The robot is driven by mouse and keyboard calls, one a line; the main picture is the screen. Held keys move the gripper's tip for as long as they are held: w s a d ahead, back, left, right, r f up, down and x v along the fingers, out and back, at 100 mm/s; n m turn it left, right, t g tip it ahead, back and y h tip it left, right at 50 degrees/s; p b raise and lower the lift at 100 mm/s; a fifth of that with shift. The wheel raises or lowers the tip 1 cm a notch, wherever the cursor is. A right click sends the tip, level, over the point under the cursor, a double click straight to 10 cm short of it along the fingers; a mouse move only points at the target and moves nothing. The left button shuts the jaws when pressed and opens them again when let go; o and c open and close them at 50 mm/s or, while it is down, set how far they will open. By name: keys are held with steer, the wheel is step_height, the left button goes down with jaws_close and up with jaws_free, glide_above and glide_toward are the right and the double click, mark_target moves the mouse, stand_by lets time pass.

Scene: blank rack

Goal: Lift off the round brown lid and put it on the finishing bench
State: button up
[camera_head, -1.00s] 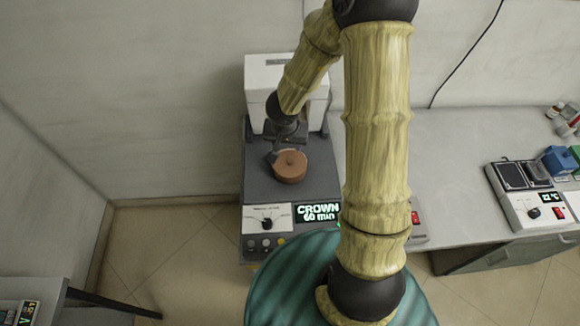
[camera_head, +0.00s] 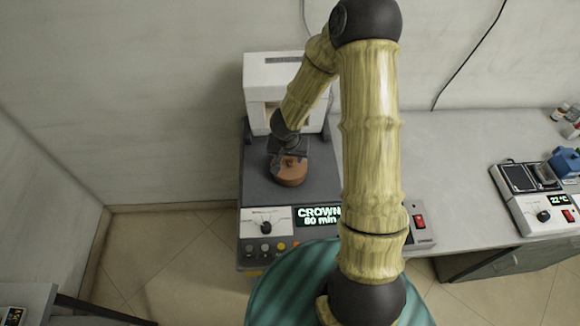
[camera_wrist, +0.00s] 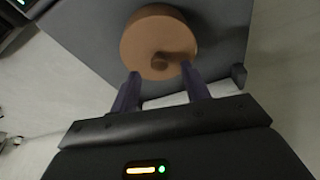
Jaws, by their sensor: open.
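The round brown lid (camera_head: 287,175) sits on the dark top of a grey machine, and a small round knob stands at its middle. It also shows in the wrist view (camera_wrist: 152,38), with the knob lying just beyond and between my fingertips. My gripper (camera_head: 290,160) is over the lid's far side in the head view, and it covers part of the lid. In the wrist view my gripper (camera_wrist: 161,80) is open, its two dark fingers apart and nothing held between them. I cannot tell whether the fingers touch the lid. Which surface is the finishing bench is not marked.
The machine's front panel (camera_head: 268,222) has a dial, buttons and a lit display reading CROWN. A white box-shaped housing (camera_head: 262,75) stands behind the lid. A long grey bench (camera_head: 450,150) runs right, mostly clear, with a small instrument (camera_head: 540,212) and bottles (camera_head: 562,112) at its far end.

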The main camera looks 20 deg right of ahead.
mark_target(290, 164)
steer(key=x, duration=0.3)
steer(key=shift+r, duration=0.1)
steer(key=shift+c, duration=0.2)
jaws_close()
